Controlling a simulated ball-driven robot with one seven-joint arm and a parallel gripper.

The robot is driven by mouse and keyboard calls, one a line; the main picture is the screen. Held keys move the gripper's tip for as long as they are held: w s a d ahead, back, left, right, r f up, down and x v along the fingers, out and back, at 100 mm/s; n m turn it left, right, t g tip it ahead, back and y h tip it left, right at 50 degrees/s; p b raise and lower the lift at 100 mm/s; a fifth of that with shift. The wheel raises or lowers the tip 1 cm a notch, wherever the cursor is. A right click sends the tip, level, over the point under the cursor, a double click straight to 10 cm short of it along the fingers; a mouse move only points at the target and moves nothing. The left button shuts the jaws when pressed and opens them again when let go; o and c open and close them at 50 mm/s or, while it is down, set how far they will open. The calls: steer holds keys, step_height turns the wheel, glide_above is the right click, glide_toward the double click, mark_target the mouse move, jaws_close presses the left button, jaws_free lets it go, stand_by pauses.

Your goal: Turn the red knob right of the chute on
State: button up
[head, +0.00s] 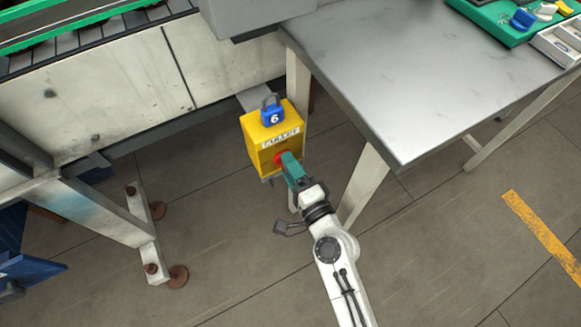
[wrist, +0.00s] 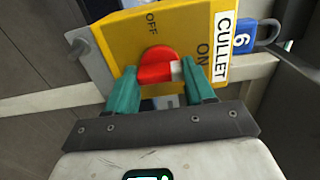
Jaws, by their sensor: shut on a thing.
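The red knob (wrist: 155,66) sits on the face of a yellow box (wrist: 188,22) marked OFF, ON and CULLET. In the wrist view its white mark is on the right, on the side of the word ON; I cannot tell whether it lines up exactly. My gripper (wrist: 160,76) has its teal fingers on either side of the knob, shut on it. In the head view my gripper (head: 287,160) reaches the front of the yellow box (head: 259,148), and only a little of the red knob (head: 280,159) shows.
A blue padlock marked 6 (head: 272,115) is on top of the box. A grey metal-topped table (head: 400,75) stands to the right, its leg close to my arm. A grey housing (head: 250,14) is above, and a conveyor side (head: 110,95) is at left. The floor in front is open.

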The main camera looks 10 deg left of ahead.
steer(key=o, duration=1)
steer(key=shift+o, duration=0.2)
steer(key=b+v, duration=0.2)
steer(key=v, duration=0.8)
steer(key=shift+s+d+b, duration=0.3)
steer(key=shift+b, duration=0.1)
